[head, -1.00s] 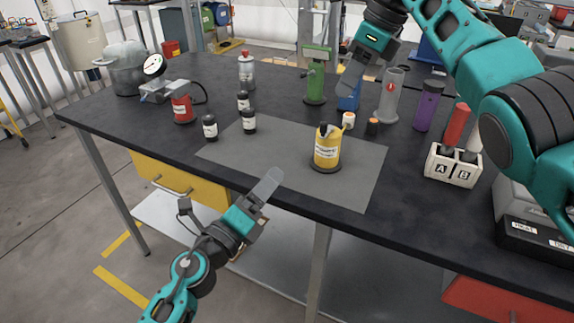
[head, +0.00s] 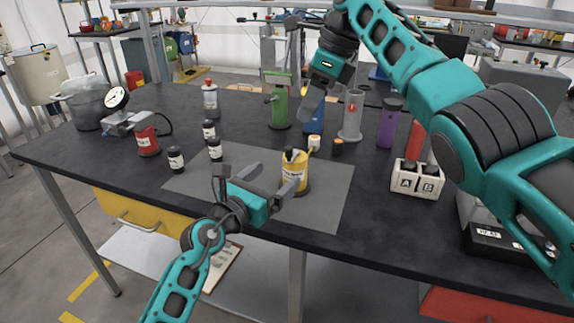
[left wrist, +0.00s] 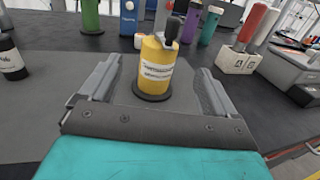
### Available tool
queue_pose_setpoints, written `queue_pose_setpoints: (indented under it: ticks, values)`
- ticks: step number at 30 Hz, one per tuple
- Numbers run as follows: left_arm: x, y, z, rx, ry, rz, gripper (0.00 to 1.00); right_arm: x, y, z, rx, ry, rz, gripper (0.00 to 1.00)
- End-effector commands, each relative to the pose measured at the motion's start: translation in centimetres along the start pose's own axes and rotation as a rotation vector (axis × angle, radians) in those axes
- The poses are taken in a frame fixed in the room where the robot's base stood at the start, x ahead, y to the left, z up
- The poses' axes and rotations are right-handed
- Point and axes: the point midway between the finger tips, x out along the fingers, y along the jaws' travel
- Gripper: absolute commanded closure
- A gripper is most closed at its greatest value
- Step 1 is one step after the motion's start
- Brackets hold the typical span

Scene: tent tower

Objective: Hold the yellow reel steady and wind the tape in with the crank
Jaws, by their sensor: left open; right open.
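The yellow reel (head: 295,174) stands upright on a dark round base on the grey mat (head: 325,200). It has a white label and a dark crank-like part on top; no tape can be made out. My left gripper (head: 287,193) is open just in front of the reel. In the left wrist view the reel (left wrist: 155,68) stands ahead between the two open fingers (left wrist: 155,92), apart from both. My right gripper (head: 312,100) is open, above the table behind the reel and pointing down. Its fingers overlap the blue container in the picture.
A green dispenser (head: 279,105), blue container (head: 314,120), grey cylinder (head: 351,115) and purple bottle (head: 389,124) stand behind. A white A/B holder (head: 418,180) is at right.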

Motion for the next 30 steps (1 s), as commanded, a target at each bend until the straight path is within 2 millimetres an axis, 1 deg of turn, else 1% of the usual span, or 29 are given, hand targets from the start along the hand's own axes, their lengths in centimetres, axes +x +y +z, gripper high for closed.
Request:
queue_pose_setpoints:
  ticks: [1, 6, 12, 18, 28, 30]
  values:
    - [1.0, 0.0, 0.1, -0.002, -0.002, -0.001, 0.10, 0.0, 0.0, 0.0, 0.000, 0.000, 0.000, 0.57]
    - [3.8, 0.0, 0.1, -0.002, -0.002, -0.001, 0.10, 0.0, 0.0, 0.0, 0.000, 0.000, 0.000, 0.57]
    - [6.3, -0.1, 0.1, -0.002, -0.002, -0.002, 0.10, 0.0, 0.0, 0.0, 0.000, 0.000, 0.000, 0.57]
    - [7.4, 0.0, 0.0, -0.003, -0.001, 0.000, 0.10, 0.0, 0.0, 0.0, 0.000, 0.000, 0.000, 0.57]
    - [7.6, 0.0, 0.0, -0.002, -0.002, 0.000, 0.10, 0.0, 0.0, 0.0, 0.000, 0.000, 0.000, 0.57]
    - [7.6, 0.0, 0.0, -0.002, -0.002, 0.000, 0.16, 0.0, 0.0, 0.0, 0.000, 0.000, 0.000, 0.57]
